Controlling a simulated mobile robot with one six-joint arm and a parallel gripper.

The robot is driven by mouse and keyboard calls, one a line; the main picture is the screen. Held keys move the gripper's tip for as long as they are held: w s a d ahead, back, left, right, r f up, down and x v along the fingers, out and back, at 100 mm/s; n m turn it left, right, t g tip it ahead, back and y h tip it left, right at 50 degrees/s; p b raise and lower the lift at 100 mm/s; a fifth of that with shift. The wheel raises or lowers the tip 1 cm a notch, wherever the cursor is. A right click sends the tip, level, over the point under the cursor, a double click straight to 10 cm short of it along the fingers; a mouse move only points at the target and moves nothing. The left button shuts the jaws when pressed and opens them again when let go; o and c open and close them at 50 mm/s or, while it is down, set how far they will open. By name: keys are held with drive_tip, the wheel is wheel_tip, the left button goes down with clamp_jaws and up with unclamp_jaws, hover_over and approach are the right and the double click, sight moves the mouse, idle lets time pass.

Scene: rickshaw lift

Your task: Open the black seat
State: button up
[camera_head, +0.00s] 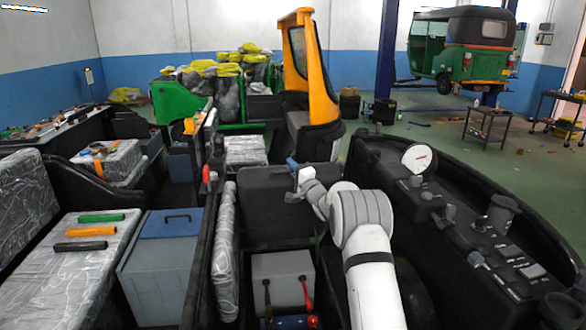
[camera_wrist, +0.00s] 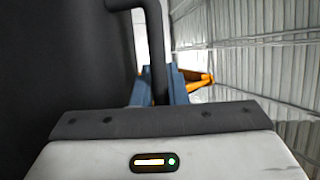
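The black seat (camera_head: 272,205) is a dark panel in the middle of the head view, behind a grey box. Its dark surface (camera_wrist: 60,75) fills the left of the wrist view. A curved black handle (camera_wrist: 155,55) stands out from it. My gripper (camera_head: 292,165) is at the seat's upper right part in the head view. In the wrist view, the blue fingers of my gripper (camera_wrist: 159,88) lie close on both sides of the handle and appear shut on it. The fingertips are small and partly hidden in the head view. I cannot tell the seat's exact tilt.
A grey box (camera_head: 283,270) with red and black levers stands in front of the seat. A plastic-wrapped roll (camera_head: 225,252) is at its left. A black console (camera_head: 470,230) with a gauge lies at the right. An orange-yellow frame (camera_head: 309,65) rises behind.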

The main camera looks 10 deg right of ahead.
drive_tip(key=shift+f, duration=0.1)
clamp_jaws()
drive_tip(key=shift+s+f, duration=0.1)
drive_tip(key=shift+f, duration=0.05)
drive_tip(key=s+f+t+y+b, duration=0.1)
drive_tip(key=s+f+b, duration=0.2)
drive_tip(key=s+b, duration=0.3)
drive_tip(key=shift+s+n+b, duration=0.3)
drive_tip(key=shift+n+b, duration=0.1)
drive_tip(key=shift+b, duration=0.25)
drive_tip(key=shift+f, duration=0.1)
drive_tip(key=shift+o, duration=2)
unclamp_jaws()
drive_tip(key=b+v, duration=0.1)
drive_tip(key=v, duration=0.6)
drive_tip(key=shift+s+d+f, duration=0.15)
drive_tip(key=shift+s+f, duration=0.05)
drive_tip(key=shift+s, duration=0.1)
